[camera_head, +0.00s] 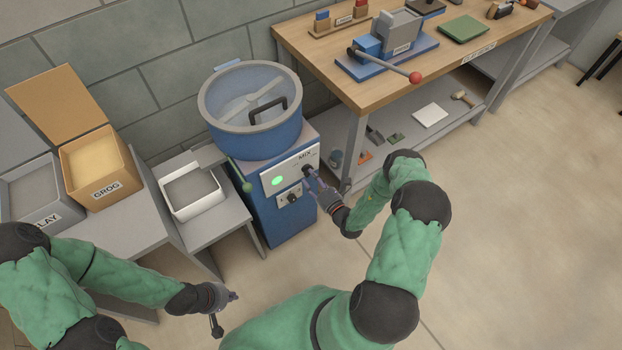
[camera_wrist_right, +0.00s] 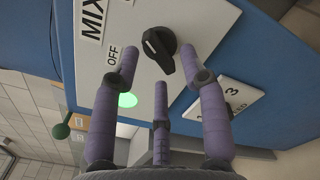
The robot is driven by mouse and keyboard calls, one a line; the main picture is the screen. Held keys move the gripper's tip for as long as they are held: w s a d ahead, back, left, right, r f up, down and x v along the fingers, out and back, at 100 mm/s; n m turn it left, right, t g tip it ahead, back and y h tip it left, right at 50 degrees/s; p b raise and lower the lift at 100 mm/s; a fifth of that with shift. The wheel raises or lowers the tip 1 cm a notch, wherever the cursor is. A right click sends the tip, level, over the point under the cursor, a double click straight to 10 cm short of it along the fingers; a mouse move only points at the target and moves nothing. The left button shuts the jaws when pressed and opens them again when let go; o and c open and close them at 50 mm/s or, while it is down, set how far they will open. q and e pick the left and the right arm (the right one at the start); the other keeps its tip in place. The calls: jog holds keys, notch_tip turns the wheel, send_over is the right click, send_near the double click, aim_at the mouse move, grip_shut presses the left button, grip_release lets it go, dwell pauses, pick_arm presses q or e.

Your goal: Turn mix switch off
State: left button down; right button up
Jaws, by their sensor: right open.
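The blue mixer (camera_head: 275,218) with a clear-lidded round drum stands against the wall. Its white panel (camera_head: 283,176) carries the word MIX, a lit green lamp (camera_head: 278,181) and a black rotary mix switch (camera_wrist_right: 158,44). The panel also shows in the right wrist view (camera_wrist_right: 210,20), with OFF printed beside the switch. My right gripper (camera_head: 310,175) is in front of the panel. In the right wrist view its purple fingers (camera_wrist_right: 162,72) are spread open close around the switch; I cannot tell whether they touch it. My left gripper (camera_head: 228,297) is low at bottom left, away from the mixer.
A second control plate with a speed knob (camera_head: 292,198) sits below the panel. A green-knobbed lever (camera_head: 246,186) sticks out at the mixer's left. A white bin (camera_head: 192,207) and a GROG box (camera_head: 122,172) stand left. A workbench (camera_head: 362,92) stands right; the floor is clear.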

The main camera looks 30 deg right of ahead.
jog(key=shift+w, duration=0.5)
jog(key=shift+a, duration=0.1)
grip_shut()
jog(key=shift+n, duration=0.3)
jog(key=n, duration=0.3)
jog(key=shift+p, duration=0.3)
jog(key=n, duration=0.3)
jog(key=shift+f+n, duration=0.15)
jog(key=shift+n, duration=0.15)
jog(key=n, duration=0.4)
jog(key=n+p, duration=0.1)
jog(key=n, duration=0.1)
jog(key=shift+d+f+n, duration=0.1)
jog(key=shift+d+n, duration=0.2)
